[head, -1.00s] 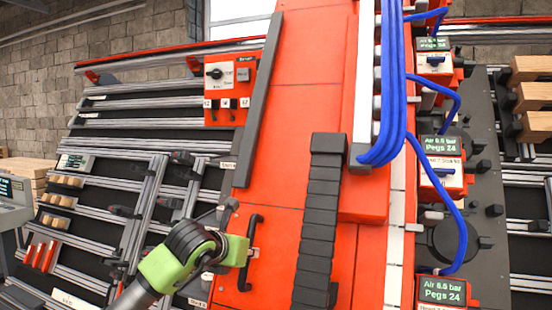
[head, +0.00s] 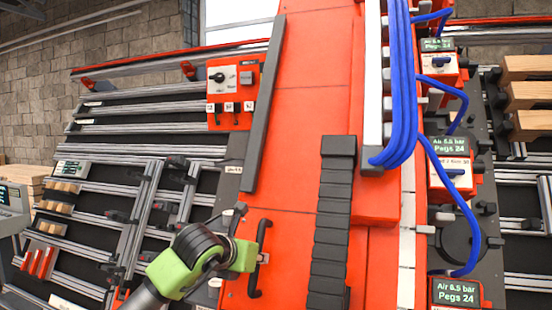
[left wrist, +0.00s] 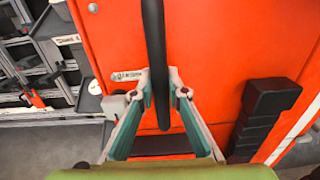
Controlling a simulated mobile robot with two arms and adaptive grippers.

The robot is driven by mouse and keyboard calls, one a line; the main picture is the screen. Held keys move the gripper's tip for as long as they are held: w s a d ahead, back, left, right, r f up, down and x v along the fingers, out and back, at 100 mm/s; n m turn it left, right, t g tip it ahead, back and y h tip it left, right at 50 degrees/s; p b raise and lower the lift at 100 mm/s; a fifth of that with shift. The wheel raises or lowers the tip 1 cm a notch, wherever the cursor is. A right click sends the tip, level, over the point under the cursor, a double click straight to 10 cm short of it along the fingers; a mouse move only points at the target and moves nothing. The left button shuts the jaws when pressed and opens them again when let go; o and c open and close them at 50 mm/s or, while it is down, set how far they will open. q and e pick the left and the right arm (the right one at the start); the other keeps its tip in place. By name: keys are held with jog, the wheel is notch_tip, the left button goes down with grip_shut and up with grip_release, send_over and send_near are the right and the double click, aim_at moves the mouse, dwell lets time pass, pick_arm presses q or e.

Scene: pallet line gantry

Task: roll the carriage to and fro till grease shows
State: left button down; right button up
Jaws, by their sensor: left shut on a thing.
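The carriage (head: 300,111) is a tall red body with a long dark bar down its left side and a black handle (head: 260,258) low on its front. My left gripper (head: 250,256) has hold of this handle. In the left wrist view the handle (left wrist: 152,35) runs upright between the fingertips of my left gripper (left wrist: 159,88), with the red face of the carriage behind it. My right gripper is in neither view.
A black cable chain (head: 331,210) and blue hoses (head: 401,90) run down the carriage. Green readouts (head: 455,295) sit to its right. A red control panel (head: 233,92) and racks of metal rails (head: 120,150) stand left. Wooden blocks (head: 525,95) lie far right.

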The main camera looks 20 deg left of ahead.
pick_arm(q)
jog(key=shift+w+a+r+y, duration=0.1)
jog(key=shift+a+y, duration=0.05)
jog(key=shift+a, duration=0.35)
jog(key=shift+w+a+r+y, duration=0.1)
jog(key=shift+a+y, duration=0.05)
jog(key=shift+a, duration=0.35)
jog(key=a+b, duration=0.1)
jog(key=a, duration=1)
jog(key=shift+w+a+r, duration=0.2)
jog(key=shift+w, duration=0.1)
jog(key=shift+a, duration=0.25)
jog(key=shift+d+f, duration=0.1)
jog(key=shift+f, duration=0.1)
dwell(0.5)
